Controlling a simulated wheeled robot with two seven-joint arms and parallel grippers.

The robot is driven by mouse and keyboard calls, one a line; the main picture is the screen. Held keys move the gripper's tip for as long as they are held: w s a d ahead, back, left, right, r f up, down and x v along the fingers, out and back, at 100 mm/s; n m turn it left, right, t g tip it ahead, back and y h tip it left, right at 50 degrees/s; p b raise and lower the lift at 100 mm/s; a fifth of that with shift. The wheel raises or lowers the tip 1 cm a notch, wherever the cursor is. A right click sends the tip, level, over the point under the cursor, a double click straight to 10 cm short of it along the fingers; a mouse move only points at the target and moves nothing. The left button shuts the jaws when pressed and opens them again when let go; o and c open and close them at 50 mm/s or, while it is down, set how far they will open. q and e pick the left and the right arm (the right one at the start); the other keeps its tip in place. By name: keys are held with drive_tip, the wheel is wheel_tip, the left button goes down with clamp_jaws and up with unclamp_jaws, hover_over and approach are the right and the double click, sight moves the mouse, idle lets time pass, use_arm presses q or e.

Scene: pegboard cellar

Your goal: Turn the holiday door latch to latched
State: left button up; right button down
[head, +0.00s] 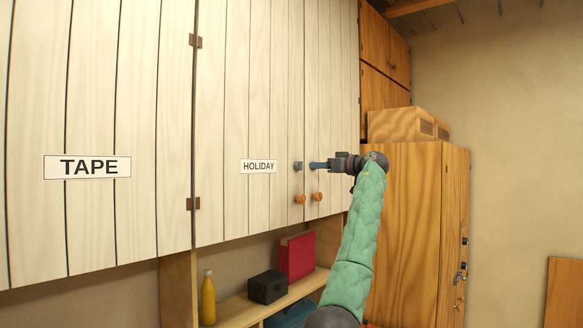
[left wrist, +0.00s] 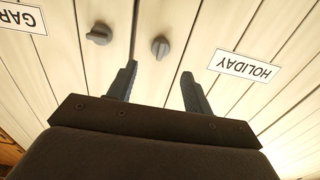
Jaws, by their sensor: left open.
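The holiday door (head: 275,110) is a pale plank cupboard door with a HOLIDAY label (head: 258,166), and it looks closed. Its grey latch knob (head: 298,166) sits near the door's right edge. In the left wrist view, which is upside down, this latch (left wrist: 160,48) shows beyond the fingertips, with its ridge near upright in the picture. My left gripper (head: 318,165) is just right of the latch in the head view, in front of the neighbouring door. In the left wrist view its two fingers (left wrist: 157,82) are apart with nothing between them. My right gripper is out of view.
A second grey knob (left wrist: 98,34) is on the neighbouring door, labelled GAR and cut off. Orange knobs (head: 300,199) sit below the latch. A TAPE door (head: 87,167) is at left. A shelf below holds a yellow bottle (head: 208,298), black box (head: 267,287) and red binder (head: 298,256).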

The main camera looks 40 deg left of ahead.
sight(302, 164)
use_arm(q)
drive_tip(key=a+p, duration=0.2)
drive_tip(key=shift+a+r, duration=0.4)
drive_tip(key=a, duration=0.1)
drive_tip(key=a+p, duration=0.1)
drive_tip(key=a, duration=0.1)
drive_tip(key=a+p, duration=0.1)
drive_tip(key=shift+w+a+f, duration=0.2)
drive_tip(key=shift+w, duration=0.05)
drive_tip(key=shift+a+p, duration=0.15)
drive_tip(key=shift+p, duration=0.35)
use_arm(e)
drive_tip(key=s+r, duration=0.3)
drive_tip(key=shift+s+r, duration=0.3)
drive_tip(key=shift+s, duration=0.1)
use_arm(q)
drive_tip(key=shift+a, duration=0.1)
